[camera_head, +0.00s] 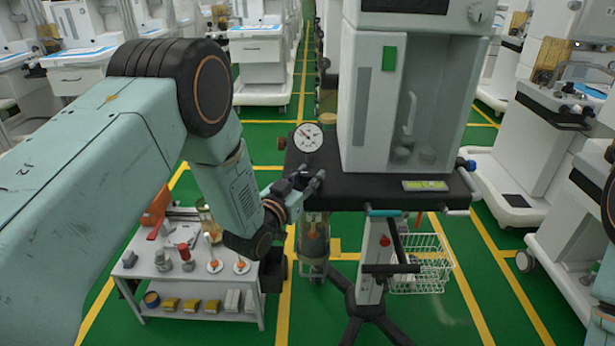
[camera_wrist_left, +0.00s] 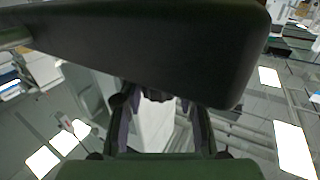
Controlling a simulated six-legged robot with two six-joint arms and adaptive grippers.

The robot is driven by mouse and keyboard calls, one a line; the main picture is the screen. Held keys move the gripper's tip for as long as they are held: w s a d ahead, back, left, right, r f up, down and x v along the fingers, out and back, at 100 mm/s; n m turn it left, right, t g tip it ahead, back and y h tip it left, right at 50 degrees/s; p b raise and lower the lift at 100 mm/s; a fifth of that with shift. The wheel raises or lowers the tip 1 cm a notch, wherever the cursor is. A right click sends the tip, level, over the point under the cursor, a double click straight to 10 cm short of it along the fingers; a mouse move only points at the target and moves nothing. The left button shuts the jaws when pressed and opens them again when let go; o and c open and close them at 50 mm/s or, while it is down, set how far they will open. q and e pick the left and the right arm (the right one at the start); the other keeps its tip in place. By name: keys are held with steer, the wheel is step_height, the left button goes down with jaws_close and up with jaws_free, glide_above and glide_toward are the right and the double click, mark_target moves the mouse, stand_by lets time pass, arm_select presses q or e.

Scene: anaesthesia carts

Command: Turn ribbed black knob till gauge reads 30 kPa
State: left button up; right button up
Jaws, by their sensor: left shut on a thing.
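The round white gauge (camera_head: 308,137) stands at the left edge of the cart's black shelf (camera_head: 350,190) in the head view. Its face is towards me, with a thin needle that seems to point to the upper left; its figures are too small to read. My left gripper (camera_head: 312,182) is just below the gauge at the shelf's left edge. The left wrist view shows its two fingers (camera_wrist_left: 158,118) closed around a small dark ribbed piece, the black knob (camera_wrist_left: 156,96), under a large dark slab. In the head view the fingers hide the knob. My right gripper is out of view.
A white cabinet (camera_head: 362,100) stands on the shelf. A low white table (camera_head: 150,268) with bottles and small boxes is below my left arm. A wire basket (camera_head: 425,265) hangs under the shelf at right. Other carts (camera_head: 560,130) line both sides of the green floor.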

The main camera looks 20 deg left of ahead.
arm_select(q)
steer(key=shift+m+h, duration=0.5)
steer(key=shift+h, duration=0.3)
steer(key=o, duration=1.2)
steer(key=shift+s, duration=0.1)
steer(key=v, duration=1.2)
steer(key=shift+r, duration=0.3)
